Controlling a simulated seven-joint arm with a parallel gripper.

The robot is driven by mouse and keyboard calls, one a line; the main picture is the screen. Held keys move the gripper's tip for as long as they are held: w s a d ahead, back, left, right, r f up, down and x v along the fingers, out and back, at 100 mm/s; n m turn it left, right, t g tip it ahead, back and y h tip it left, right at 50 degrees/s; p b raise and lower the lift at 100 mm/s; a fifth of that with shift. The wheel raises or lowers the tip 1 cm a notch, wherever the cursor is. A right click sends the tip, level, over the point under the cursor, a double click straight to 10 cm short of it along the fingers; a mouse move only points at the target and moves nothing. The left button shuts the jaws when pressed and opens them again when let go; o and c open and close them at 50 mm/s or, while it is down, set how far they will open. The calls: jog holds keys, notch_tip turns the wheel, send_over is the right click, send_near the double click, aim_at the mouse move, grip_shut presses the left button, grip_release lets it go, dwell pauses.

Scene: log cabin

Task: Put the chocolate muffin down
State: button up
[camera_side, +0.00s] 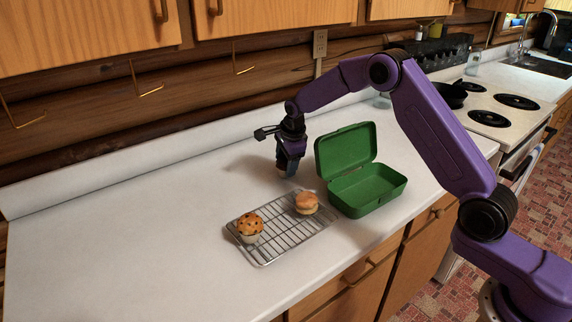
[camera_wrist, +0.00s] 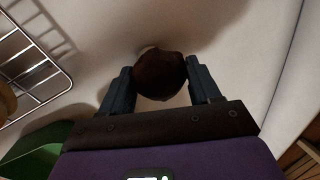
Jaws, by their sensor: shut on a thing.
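The chocolate muffin (camera_wrist: 159,72) is dark brown and round-topped, and it sits between the two fingers of my gripper in the wrist view. My gripper (camera_wrist: 160,82) is shut on it, one finger on each side. In the side view my gripper (camera_side: 288,172) points down over the white counter (camera_side: 130,215), behind the wire rack and left of the green box. The muffin is hidden by the gripper in the side view. I cannot tell whether it touches the counter.
A stove (camera_side: 490,115) is farther right. The counter's left part is clear; a wall runs behind.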

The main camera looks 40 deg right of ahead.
notch_tip(320, 180, up, 9)
jog(key=shift+r, duration=0.1)
jog(key=s+a+r+n+g+y, duration=0.1)
jog(key=s+r+n+g+y, duration=0.3)
jog(key=n, duration=0.6)
jog(key=s+a+r+n+t, duration=0.1)
jog(key=s+r+n, duration=0.2)
jog(key=s+n, duration=0.5)
jog(key=s+d+f+m+t+h, duration=0.2)
jog(key=s+d+m, duration=0.2)
jog(key=s+m, duration=0.6)
jog(key=s+d+f+m+t+h, duration=0.15)
jog(key=s+d+m, duration=0.25)
jog(key=s+m, duration=0.65)
jog(key=n, duration=0.2)
send_over(353, 203)
jog(key=shift+g+h, duration=0.25)
jog(key=shift+h, duration=0.1)
jog(key=f, duration=0.9)
jog(key=shift+s+f, duration=0.15)
jog(key=shift+s, duration=0.05)
jog(key=shift+s+x, duration=0.15)
jog(key=shift+x, duration=0.65)
jog(key=shift+s+x, duration=0.15)
jog(key=shift+x, duration=0.65)
